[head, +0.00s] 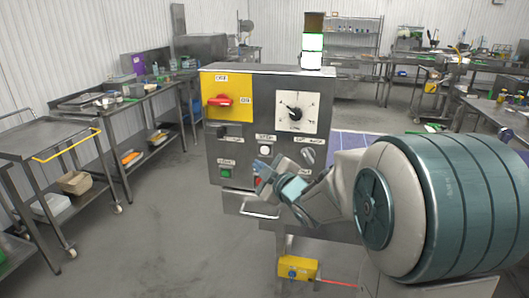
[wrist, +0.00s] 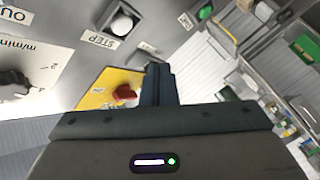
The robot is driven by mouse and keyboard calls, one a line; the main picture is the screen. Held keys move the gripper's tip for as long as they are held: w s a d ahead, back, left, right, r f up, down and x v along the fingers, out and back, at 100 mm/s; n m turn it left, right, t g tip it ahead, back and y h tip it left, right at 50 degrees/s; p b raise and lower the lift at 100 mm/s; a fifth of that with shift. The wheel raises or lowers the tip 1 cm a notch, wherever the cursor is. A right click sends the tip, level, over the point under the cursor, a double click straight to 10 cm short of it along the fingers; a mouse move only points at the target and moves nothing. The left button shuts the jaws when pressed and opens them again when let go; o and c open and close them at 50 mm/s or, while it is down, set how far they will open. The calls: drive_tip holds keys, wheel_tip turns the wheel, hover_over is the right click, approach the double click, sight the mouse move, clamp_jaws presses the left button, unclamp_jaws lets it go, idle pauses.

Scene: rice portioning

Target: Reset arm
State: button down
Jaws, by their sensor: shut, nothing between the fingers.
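My gripper (head: 268,178) is in front of the lower middle of a grey machine's control panel (head: 212,145) in the head view. My arm reaches in from the right. In the wrist view my gripper's fingers (wrist: 158,80) are together and hold nothing. The gripper partly hides a red button (head: 257,181). I cannot tell whether the gripper touches the panel.
The panel has a red rotary switch (head: 220,100) on a yellow plate, a dial (head: 295,113), a white button (head: 264,150) and a green button (head: 226,172). A steel cart (head: 45,140) stands at left. Open floor lies between it and the machine.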

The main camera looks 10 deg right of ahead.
idle(0.3)
drive_tip(key=s+d+f+m+g+h, duration=0.2)
drive_tip(key=s+d+m+g+h, duration=0.1)
drive_tip(key=s+m+h, duration=0.15)
drive_tip(key=s+d+f+m+g+h, duration=0.2)
drive_tip(key=s+d+m+h, duration=0.15)
drive_tip(key=s, duration=0.25)
drive_tip(key=s+a+f+m+g+y, duration=0.1)
drive_tip(key=s+f+m+g, duration=0.1)
drive_tip(key=s, duration=0.7)
drive_tip(key=s+a+f+m+g, duration=0.2)
drive_tip(key=s+m+g, duration=0.2)
drive_tip(key=s, duration=0.6)
drive_tip(key=shift+s+f+g+y, duration=0.2)
drive_tip(key=shift+f+g+y, duration=0.15)
drive_tip(key=shift+g, duration=0.55)
